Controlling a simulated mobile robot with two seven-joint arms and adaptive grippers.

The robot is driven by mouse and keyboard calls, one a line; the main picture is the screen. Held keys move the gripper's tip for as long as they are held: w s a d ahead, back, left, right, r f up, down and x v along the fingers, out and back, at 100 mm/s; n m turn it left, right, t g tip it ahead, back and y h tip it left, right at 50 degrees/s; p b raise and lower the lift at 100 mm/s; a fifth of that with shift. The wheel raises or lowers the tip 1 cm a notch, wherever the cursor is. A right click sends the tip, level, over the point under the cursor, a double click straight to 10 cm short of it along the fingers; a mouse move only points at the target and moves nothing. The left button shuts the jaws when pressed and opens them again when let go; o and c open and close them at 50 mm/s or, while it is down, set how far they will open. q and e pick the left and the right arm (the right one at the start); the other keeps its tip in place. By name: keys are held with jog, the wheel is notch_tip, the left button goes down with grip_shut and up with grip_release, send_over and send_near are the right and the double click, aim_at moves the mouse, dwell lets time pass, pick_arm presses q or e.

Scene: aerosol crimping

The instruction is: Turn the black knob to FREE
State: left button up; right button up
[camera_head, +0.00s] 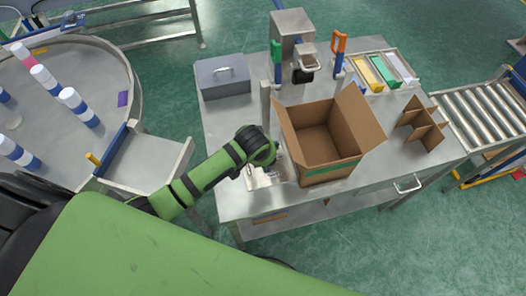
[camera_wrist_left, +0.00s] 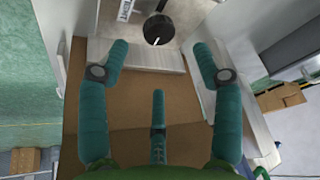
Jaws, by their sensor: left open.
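The black knob (camera_wrist_left: 158,29) shows at the top middle of the left wrist view, on a light metal surface. A short white mark sits on its lower part. A white label with dark lettering (camera_wrist_left: 126,10) is just left of it; I cannot read it surely. My left gripper (camera_wrist_left: 160,62) is open, with its teal fingers spread and nothing between them. The knob lies beyond the fingertips, apart from them. In the head view my left arm reaches to a small metal fixture (camera_head: 262,181) beside the cardboard box; the knob and fingers cannot be made out there. My right gripper is not seen.
An open cardboard box (camera_head: 326,143) stands close to the right of my left arm. A grey metal box (camera_head: 222,77), a press-like machine (camera_head: 292,32) and a cardboard divider (camera_head: 421,126) share the steel table (camera_head: 232,125). A roller conveyor (camera_head: 485,112) is at right.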

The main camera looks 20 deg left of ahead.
pick_arm(q)
jog(key=shift+v, duration=2.2)
